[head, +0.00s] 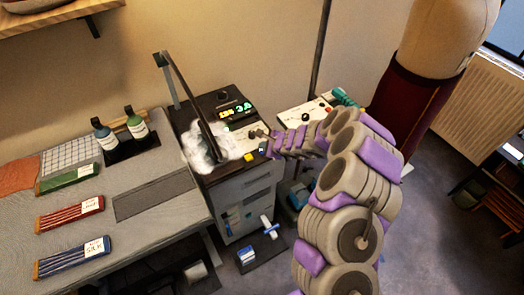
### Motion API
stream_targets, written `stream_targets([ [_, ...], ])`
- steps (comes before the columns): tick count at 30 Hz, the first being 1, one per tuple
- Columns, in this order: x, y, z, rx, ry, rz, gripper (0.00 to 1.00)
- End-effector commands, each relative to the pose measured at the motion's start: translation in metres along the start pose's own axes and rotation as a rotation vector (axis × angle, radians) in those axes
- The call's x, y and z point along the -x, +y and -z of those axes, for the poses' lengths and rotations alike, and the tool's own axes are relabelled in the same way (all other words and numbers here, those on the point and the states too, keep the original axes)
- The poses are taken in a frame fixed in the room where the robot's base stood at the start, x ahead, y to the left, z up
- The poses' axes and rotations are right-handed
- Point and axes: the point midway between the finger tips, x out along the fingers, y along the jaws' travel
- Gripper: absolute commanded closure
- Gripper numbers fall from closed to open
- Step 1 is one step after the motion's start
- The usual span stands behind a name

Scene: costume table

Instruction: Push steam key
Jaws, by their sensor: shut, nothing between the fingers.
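No label is readable, so I cannot tell which is the steam key. White steam or fluff (205,147) lies at the machine's left top corner. My gripper (256,134) is shut and empty, over the pale panel just behind the two keys. Contact with the panel cannot be made out.
A grey table (150,190) at left holds several fabric bundles and two bottles (105,135). A dark lever arm (185,85) rises over the machine. A white box with knobs (304,115) and a dressed mannequin (425,70) stand to the right.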

Motion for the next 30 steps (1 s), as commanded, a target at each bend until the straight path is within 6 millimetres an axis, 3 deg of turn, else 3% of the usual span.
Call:
stream_targets([
  [30,-0.0068,0.005,0.005,0.0,0.0,-0.001,1.0],
])
